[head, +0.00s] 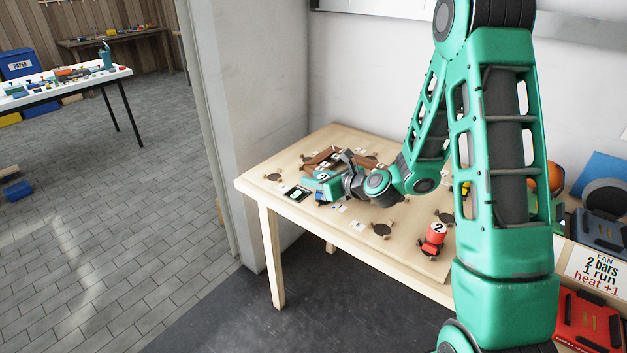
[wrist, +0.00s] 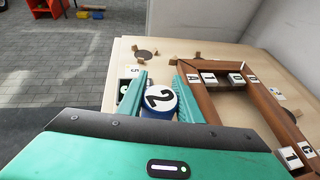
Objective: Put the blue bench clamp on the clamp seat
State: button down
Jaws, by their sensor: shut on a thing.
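My gripper (head: 326,184) reaches over the left part of the workbench (head: 345,222). In the wrist view its two teal fingers (wrist: 160,84) are shut on the blue bench clamp (wrist: 160,98). The clamp has a round white top marked "2" and a blue body, mostly hidden by the gripper. In the head view a little of the blue clamp (head: 321,197) shows below the fingers. A dark square pad with a green and white mark (head: 297,193) lies just left of the clamp; it may be the clamp seat. The left finger partly covers it in the wrist view (wrist: 125,88).
A brown wooden frame with lettered tiles (wrist: 205,66) lies close to the right of the fingers. A red clamp marked "2" (head: 433,238) stands near the bench's front right. Dark round spots (head: 381,230) and small white labels are scattered on the bench. A wall borders the back.

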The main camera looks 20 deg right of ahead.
dwell(0.3)
jog(key=c, duration=1.3)
grip_release()
jog(key=shift+o, duration=0.2)
jog(key=shift+r, duration=0.1)
